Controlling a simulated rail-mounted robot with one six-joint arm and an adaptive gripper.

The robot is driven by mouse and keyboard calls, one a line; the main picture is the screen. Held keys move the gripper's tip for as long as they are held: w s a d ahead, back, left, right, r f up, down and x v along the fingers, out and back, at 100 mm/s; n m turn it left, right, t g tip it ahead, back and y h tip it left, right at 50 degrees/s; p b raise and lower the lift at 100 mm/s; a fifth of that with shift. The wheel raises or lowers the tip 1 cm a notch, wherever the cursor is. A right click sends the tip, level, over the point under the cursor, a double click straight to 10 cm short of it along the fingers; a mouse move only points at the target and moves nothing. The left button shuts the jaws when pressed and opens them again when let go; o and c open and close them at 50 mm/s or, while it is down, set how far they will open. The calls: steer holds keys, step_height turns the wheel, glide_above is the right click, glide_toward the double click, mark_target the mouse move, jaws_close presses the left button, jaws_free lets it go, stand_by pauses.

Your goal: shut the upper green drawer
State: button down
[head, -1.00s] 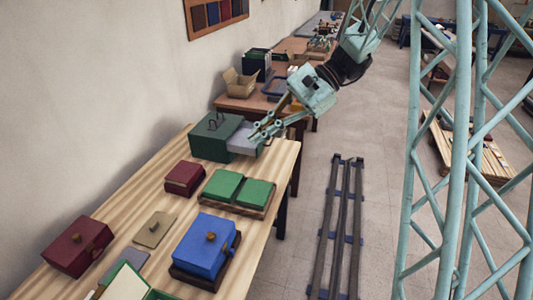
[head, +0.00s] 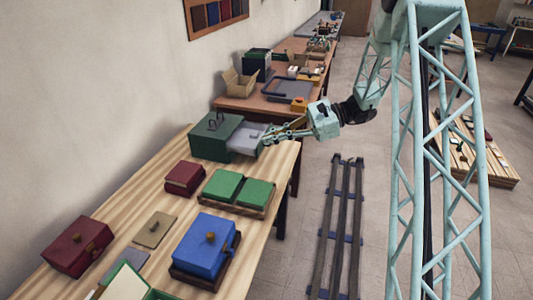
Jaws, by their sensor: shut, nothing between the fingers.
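The dark green drawer box (head: 212,137) stands at the far end of the near wooden table, with dark handles on its top. Its drawer (head: 247,139) sticks out to the right, showing a pale grey inside. My gripper (head: 266,138) is shut and empty at the drawer's outer end, pointing left towards the box. The fingers overlap the drawer's front in this view, so I cannot tell whether they touch it. The drawer's front face is mostly hidden behind them.
On the same table (head: 150,190) are a small dark red box (head: 184,178), two green lids on a wooden tray (head: 268,211), a blue box (head: 204,245) and a larger dark red box (head: 78,246). Floor rails (head: 342,225) run right of the table. Another table stands behind.

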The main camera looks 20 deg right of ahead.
mark_target(260, 151)
steer(key=w+d+f+m+t, duration=0.3)
steer(key=w+d+f+m, duration=0.1)
steer(key=d+f, duration=0.3)
steer(key=w+d+f+m+t+y, duration=0.1)
steer(key=w+d+f+m+t, duration=0.2)
steer(key=d+f, duration=0.5)
step_height(260, 151, down, 4)
steer(key=shift+w+d+f+m+t, duration=0.1)
steer(key=shift+w+d+m+t, duration=0.25)
steer(key=shift+w+t, duration=0.5)
steer(key=shift+w+a, duration=0.15)
steer(key=shift+w, duration=0.05)
steer(key=shift+b+x, duration=0.4)
steer(key=shift+x, duration=6.5)
steer(key=shift+a+f, duration=0.1)
steer(key=shift+f, duration=0.1)
